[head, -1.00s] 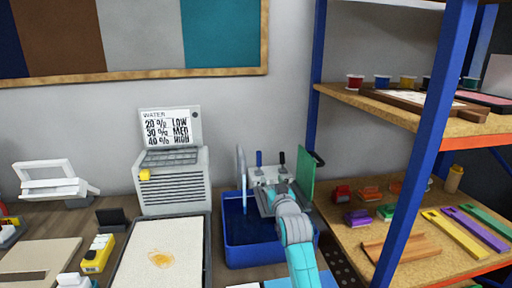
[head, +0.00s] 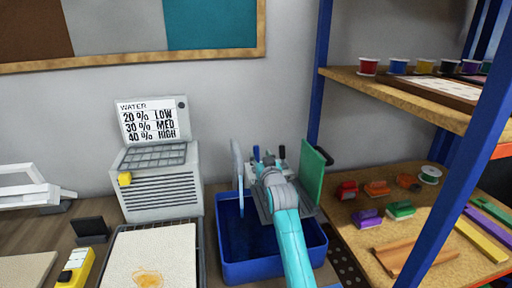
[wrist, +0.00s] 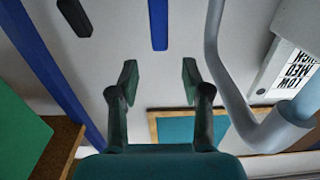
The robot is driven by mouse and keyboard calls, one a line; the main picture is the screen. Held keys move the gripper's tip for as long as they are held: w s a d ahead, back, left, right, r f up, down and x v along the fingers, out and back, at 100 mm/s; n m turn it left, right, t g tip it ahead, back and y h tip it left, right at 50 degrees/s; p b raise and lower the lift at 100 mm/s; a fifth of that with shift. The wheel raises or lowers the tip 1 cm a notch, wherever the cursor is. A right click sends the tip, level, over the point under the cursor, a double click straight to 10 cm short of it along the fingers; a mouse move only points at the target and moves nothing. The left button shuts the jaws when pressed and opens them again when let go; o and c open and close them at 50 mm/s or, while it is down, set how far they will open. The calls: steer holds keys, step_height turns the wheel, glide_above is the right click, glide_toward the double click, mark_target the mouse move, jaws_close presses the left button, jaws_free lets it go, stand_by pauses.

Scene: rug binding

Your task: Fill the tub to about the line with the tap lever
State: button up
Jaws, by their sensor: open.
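The blue tub (head: 275,270) stands on the bench under a grey curved spout (head: 238,165). Its inside looks dark blue; I cannot make out a fill line or the water level. Behind the tub stand a blue lever (head: 257,153) and a black lever (head: 281,152); in the wrist view the blue lever (wrist: 158,25) is beyond and between my fingertips, and the black lever (wrist: 73,17) is off to the left. My gripper (wrist: 158,82) is open and empty, apart from both levers. In the head view my arm reaches over the tub and partly hides the tap.
A water sign (head: 152,122) lists 20% low, 30% med, 40% high on a grey machine (head: 163,185) left of the tub. A green panel (head: 313,172) stands close right of my gripper. A blue shelf post (head: 320,90) and loaded shelves are at the right.

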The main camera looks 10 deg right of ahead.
mark_target(257, 148)
steer(key=w, duration=0.7)
steer(key=shift+w, duration=0.2)
jaws_close()
